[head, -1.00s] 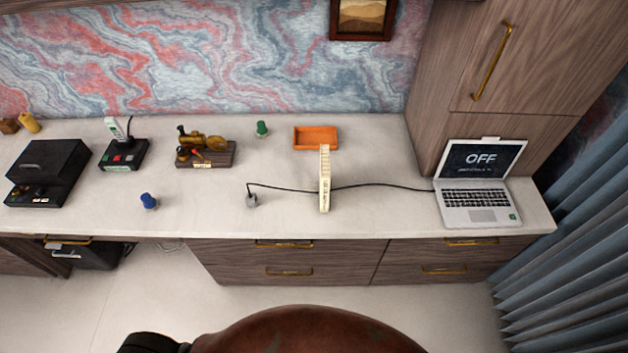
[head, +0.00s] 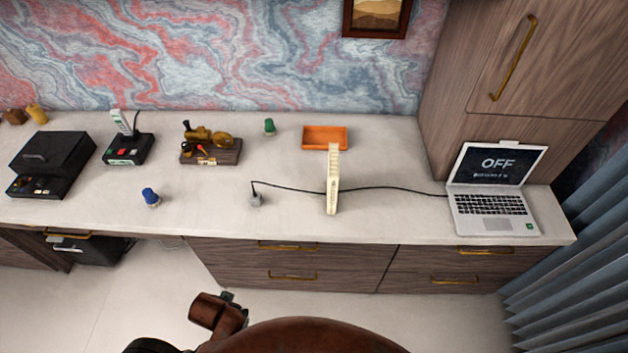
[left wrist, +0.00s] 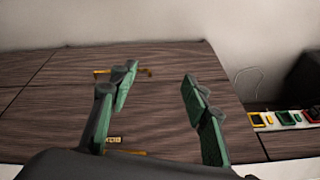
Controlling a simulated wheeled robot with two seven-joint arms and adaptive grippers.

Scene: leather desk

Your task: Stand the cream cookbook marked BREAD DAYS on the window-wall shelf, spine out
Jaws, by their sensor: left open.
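The cream book (head: 333,182) stands upright on the desk, its narrow edge facing me, with a black cable running past it. Its lettering is too small to read surely. No window-wall shelf shows. My left gripper (left wrist: 160,84) is open and empty in the left wrist view, its green-padded fingers spread before the wooden drawer fronts and brass handles. It is away from the book. In the head view a brown link of my arm shows at the bottom, but I cannot make out its gripper. My right gripper is not in view.
An orange tray (head: 325,138) lies behind the book. An open laptop (head: 490,190) stands at right, beside a tall cabinet (head: 500,90) and blue-grey curtains (head: 570,270). A grey knob (head: 256,200), a blue knob (head: 150,197) and a wooden-based model (head: 210,150) stand left.

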